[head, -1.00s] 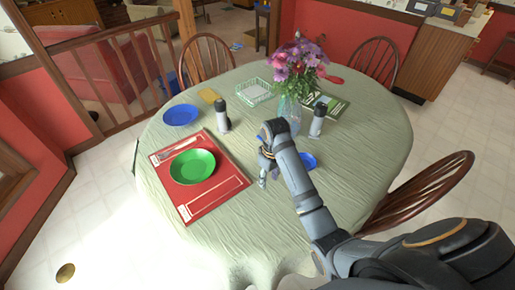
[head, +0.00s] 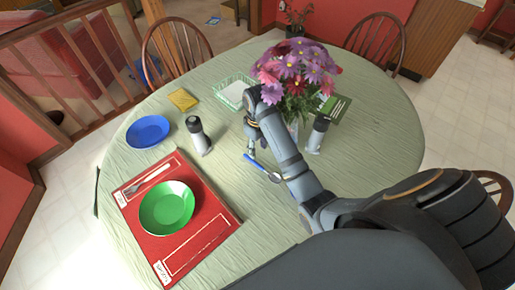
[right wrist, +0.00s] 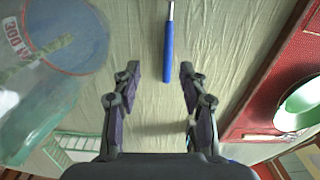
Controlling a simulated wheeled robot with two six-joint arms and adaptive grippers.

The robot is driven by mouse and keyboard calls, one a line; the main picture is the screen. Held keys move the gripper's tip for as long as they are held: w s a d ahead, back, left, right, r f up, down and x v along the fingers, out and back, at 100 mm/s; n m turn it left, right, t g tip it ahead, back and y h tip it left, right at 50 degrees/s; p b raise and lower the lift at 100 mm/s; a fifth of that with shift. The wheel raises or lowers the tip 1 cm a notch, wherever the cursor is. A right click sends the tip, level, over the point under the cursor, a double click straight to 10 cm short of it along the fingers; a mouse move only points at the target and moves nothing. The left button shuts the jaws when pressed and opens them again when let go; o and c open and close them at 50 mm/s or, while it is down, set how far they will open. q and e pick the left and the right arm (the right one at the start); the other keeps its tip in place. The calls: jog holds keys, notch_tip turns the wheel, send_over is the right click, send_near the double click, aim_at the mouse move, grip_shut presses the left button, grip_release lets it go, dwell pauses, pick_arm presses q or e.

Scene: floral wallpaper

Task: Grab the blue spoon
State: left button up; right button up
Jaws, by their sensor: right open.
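The blue spoon (head: 253,161) lies on the green tablecloth beside my right arm in the head view. Its blue handle shows, and its metal end lies partly by my forearm. In the right wrist view the blue handle (right wrist: 168,52) points toward my right gripper (right wrist: 160,75). The jaws are open, one finger on each side of the handle's end line, with nothing held. In the head view my right gripper (head: 254,147) points down close to the handle's end. My left gripper is not in view.
A glass vase with flowers (head: 293,80) stands close behind my right gripper. A grey bottle (head: 198,135) is to the left, another (head: 318,135) to the right. A green plate (head: 166,207) sits on a red placemat (head: 215,218). A blue plate (head: 149,131) lies further left.

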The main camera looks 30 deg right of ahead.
aim_at(258, 164)
jog(key=shift+s+a, duration=0.1)
jog(key=shift+s, duration=0.05)
jog(key=b, duration=0.1)
jog(key=s+f+b, duration=0.1)
jog(key=shift+s+a+f+b, duration=0.25)
jog(key=shift+a+b, duration=0.05)
jog(key=shift+a, duration=0.1)
jog(key=shift+w+d, duration=0.15)
jog(key=shift+w, duration=0.05)
jog(key=f+b, duration=0.2)
jog(key=f, duration=0.1)
jog(key=f+b, duration=0.1)
jog(key=shift+s+f, duration=0.2)
jog(key=shift+s, duration=0.15)
jog(key=shift+f, duration=0.4)
jog(key=shift+w, duration=0.15)
jog(key=c, duration=0.4)
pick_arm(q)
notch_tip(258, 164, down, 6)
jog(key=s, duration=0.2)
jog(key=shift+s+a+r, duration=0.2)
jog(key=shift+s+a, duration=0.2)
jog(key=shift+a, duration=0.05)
pick_arm(e)
grip_shut()
